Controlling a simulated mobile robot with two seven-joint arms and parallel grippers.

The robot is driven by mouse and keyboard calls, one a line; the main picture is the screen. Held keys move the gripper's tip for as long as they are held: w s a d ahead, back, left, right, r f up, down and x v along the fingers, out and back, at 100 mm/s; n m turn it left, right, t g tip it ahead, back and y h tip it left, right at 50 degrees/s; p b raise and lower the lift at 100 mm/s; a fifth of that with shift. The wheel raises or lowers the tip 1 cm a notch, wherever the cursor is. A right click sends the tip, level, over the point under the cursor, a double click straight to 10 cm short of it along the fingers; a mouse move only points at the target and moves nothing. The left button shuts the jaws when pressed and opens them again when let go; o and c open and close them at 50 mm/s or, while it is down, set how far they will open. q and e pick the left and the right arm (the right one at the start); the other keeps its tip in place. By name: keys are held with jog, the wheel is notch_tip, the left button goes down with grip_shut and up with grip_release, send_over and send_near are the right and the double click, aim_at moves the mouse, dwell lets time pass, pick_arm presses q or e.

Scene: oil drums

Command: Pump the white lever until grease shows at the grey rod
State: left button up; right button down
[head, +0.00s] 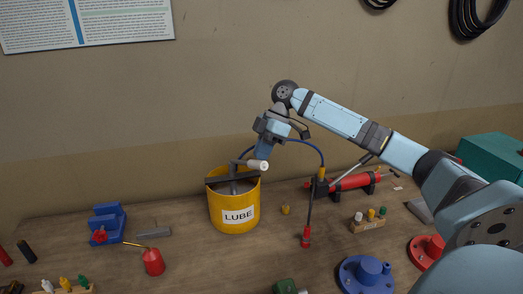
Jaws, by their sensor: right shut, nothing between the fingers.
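A yellow bucket labelled LUBE (234,213) stands on the bench, with a dark pump across its top. The white lever grip (258,165) sticks out at the upper right of the bucket. My right gripper (262,155) is shut and empty, pointing down just above the white grip; I cannot tell whether it touches it. A thin grey rod (350,168) slants near the fitting and a red cylinder (356,181). No grease can be made out there. My left gripper is out of view.
A red oil can (153,262) and a blue vise-like block (107,222) stand left of the bucket. A blue flanged part (365,274) and a small wooden rack (368,224) are at the right. Bare bench lies in front of the bucket.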

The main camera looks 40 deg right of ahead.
pick_arm(q)
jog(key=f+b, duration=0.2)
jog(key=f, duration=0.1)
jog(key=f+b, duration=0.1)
jog(key=b, duration=0.1)
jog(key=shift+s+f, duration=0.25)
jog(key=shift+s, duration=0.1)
pick_arm(e)
jog(key=s+f+n+t, duration=0.1)
jog(key=s+f+t, duration=0.2)
jog(key=f, duration=0.4)
jog(key=shift+a+h, duration=0.3)
jog(key=shift+f, duration=0.1)
